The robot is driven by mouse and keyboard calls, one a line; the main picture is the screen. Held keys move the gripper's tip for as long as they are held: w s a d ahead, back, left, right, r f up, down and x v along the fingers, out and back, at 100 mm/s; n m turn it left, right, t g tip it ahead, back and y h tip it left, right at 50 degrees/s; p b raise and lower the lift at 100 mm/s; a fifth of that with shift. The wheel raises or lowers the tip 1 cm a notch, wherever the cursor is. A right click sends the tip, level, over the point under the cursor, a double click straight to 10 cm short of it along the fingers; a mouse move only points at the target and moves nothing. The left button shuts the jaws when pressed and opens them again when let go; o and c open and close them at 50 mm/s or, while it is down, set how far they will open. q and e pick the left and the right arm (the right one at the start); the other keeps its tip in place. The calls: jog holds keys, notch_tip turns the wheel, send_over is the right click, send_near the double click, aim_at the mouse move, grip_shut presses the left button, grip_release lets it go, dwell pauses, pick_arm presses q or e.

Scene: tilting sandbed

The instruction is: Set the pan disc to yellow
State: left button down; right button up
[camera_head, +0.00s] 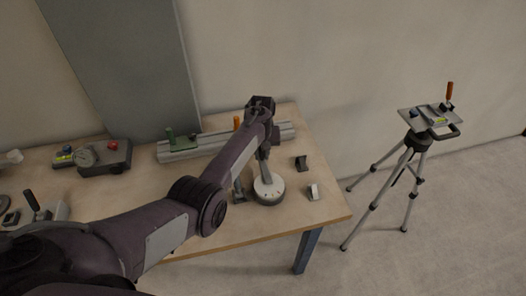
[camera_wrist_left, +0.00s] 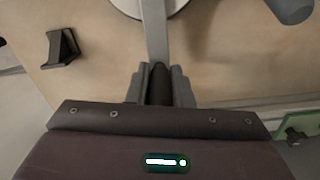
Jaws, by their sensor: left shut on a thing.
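The pan disc (camera_head: 269,192) is a round white-topped dial on a grey base near the table's right end. Small coloured marks on it are too small to read. A grey bar (camera_wrist_left: 156,35) runs from the disc, whose edge (camera_wrist_left: 178,4) shows at the top of the left wrist view, to a dark grip (camera_wrist_left: 159,82). My left gripper (camera_wrist_left: 158,90) is shut on this dark grip. In the head view my left arm reaches over the table, and its gripper (camera_head: 263,148) is behind the disc, its fingers partly hidden. My right gripper is out of view.
A dark block (camera_head: 301,163) and a pale-faced one (camera_head: 313,191) stand right of the disc. Behind is a grey rail (camera_head: 205,145) with green and orange handles. A gauge box (camera_head: 100,156) sits left. A tripod (camera_head: 408,165) stands on the floor beyond the table's right edge.

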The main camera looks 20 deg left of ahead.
pick_arm(q)
jog(key=c, duration=1.3)
grip_release()
notch_tip(320, 180, up, 8)
jog(key=shift+f+b, duration=0.15)
jog(key=shift+b, duration=0.25)
